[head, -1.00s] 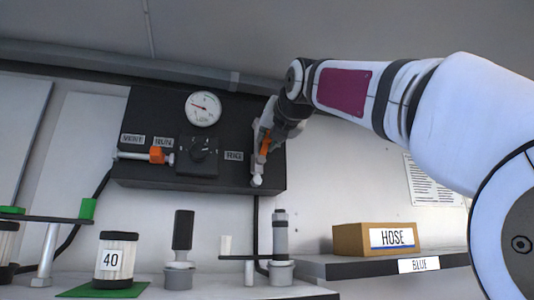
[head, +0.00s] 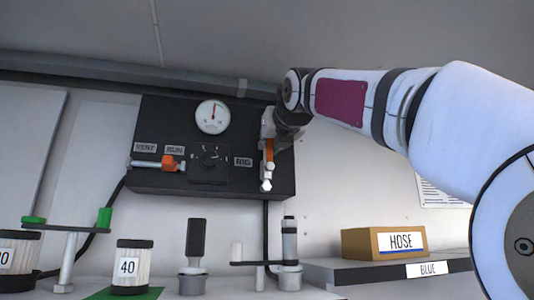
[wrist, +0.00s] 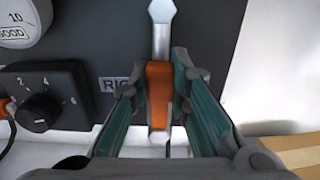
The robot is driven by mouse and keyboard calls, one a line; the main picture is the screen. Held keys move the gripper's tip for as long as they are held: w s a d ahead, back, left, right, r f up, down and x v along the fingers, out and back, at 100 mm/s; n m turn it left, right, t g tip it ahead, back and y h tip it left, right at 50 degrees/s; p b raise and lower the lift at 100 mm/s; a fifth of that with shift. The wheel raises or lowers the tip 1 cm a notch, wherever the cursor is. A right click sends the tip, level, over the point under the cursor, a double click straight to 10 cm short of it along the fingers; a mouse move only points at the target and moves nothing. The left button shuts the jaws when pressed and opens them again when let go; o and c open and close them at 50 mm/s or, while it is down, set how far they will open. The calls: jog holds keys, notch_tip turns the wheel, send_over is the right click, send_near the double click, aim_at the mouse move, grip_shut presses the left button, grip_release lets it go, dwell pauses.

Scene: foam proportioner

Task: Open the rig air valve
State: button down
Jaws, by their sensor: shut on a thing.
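The rig air valve has an orange lever (head: 269,150) at the right end of the black panel (head: 228,187), beside the RIG label (head: 243,162). In the head view it stands about upright, with pale metal ends below the orange part. My gripper (head: 269,134) is at the lever from above and right. In the wrist view the orange lever (wrist: 159,78) lies between the green-padded fingers of my gripper (wrist: 157,92), which is shut on it. A metal stem (wrist: 161,32) runs on past the lever. The fingers partly hide the valve body.
The panel also holds a gauge (head: 213,117), needle near upright, a black knob (head: 209,158) and a level orange-handled VENT/RUN valve (head: 168,163).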

jog(key=shift+f, duration=0.1)
jog(key=c, duration=1.5)
grip_release()
jog(key=s, duration=0.4)
jog(key=s+d, duration=0.1)
jog(key=s, duration=0.2)
jog(key=s+d, duration=0.1)
jog(key=s, duration=0.3)
jog(key=shift+s+d, duration=0.1)
jog(key=shift+s, duration=0.25)
